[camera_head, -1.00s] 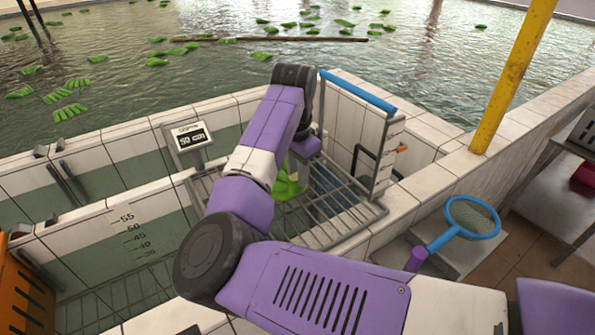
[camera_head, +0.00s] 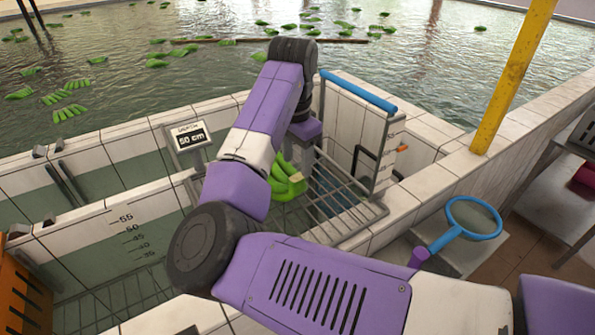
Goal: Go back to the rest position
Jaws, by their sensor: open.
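My arm reaches forward over the tiled tank and bends down at the wrist. My gripper (camera_head: 301,150) points down at the end of the arm, mostly hidden behind my arm links, and is open. A bunch of green bananas (camera_head: 289,184) with a pale cut end shows just below it, in the area of the wire rack (camera_head: 335,205). The gripper looks apart from the bunch, but the fingertips are not clear.
The rack's blue handle (camera_head: 357,91) rises at the right. A display reading 50 cm (camera_head: 190,137) stands left of my arm. Open water with floating green bunches lies beyond.

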